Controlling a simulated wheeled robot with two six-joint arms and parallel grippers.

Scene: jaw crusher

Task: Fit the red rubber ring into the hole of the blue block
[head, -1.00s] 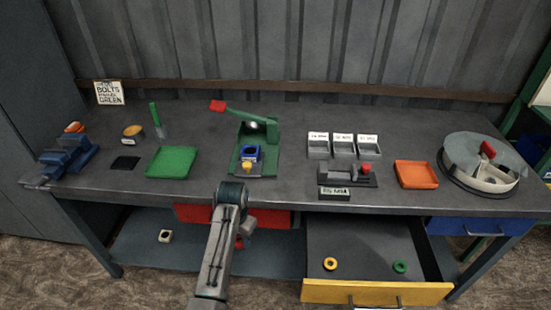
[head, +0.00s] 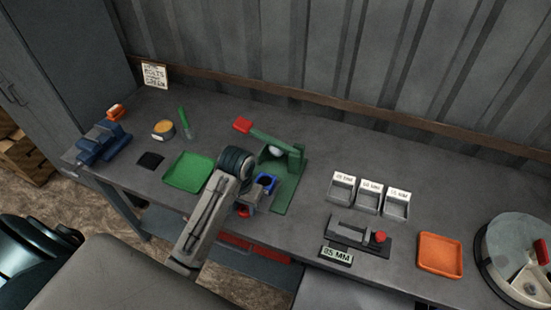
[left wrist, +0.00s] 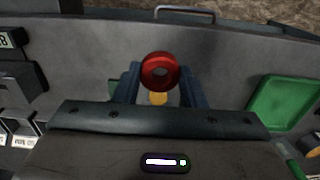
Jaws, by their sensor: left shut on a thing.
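The red rubber ring (left wrist: 160,71) is held between the two blue-grey fingers of my left gripper (left wrist: 148,82), its hole facing the left wrist camera. In the head view my left gripper (head: 245,208) is in front of the green press (head: 292,181), mostly hidden by its own arm. The ring is apart from the block. In the left wrist view a yellow part (left wrist: 158,98) shows just beneath the ring, and I cannot make out the block there. My right gripper is not in view.
A green tray (head: 188,171) lies left of the press, and the press's red-tipped lever (head: 243,125) rises behind. Grey bins (head: 370,197), a grey fixture with a red knob (head: 358,237) and an orange tray (head: 440,254) stand to the right.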

